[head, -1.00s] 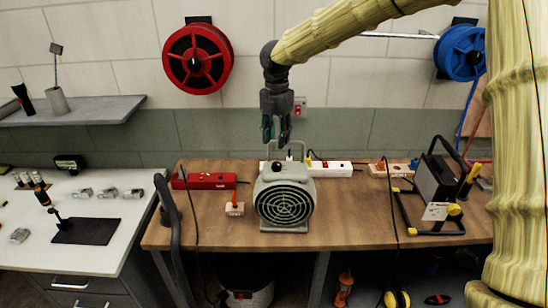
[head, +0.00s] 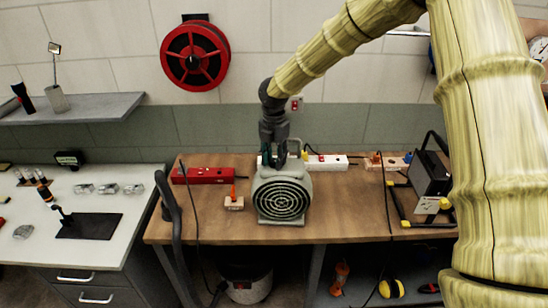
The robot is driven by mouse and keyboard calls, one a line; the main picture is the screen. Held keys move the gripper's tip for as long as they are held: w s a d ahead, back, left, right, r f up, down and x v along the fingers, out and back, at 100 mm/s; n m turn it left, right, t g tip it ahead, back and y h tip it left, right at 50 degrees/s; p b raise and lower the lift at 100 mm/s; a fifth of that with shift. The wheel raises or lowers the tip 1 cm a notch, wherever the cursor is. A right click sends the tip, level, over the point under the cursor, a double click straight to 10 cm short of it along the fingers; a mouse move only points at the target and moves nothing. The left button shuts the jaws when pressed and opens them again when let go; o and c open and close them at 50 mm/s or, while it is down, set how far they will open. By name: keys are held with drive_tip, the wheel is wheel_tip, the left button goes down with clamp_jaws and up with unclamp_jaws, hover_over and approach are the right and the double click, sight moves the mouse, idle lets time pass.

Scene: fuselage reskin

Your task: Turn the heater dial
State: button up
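The heater (head: 282,196) is a grey-green box with a round black grille, standing upright on the wooden workbench. My gripper (head: 280,163) points down at the top of the heater, with its fingertips at or just above the top surface. Its fingers look spread apart. The dark dial on the heater's top is hidden behind the fingers, so I cannot tell whether they touch it or sit around it.
A red power strip (head: 204,175) and a small block with an orange peg (head: 234,200) are left of the heater. A white power strip (head: 326,162) is behind it, right. A black work lamp (head: 430,178) stands further right. Bench in front is narrow.

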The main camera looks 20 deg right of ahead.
clamp_jaws()
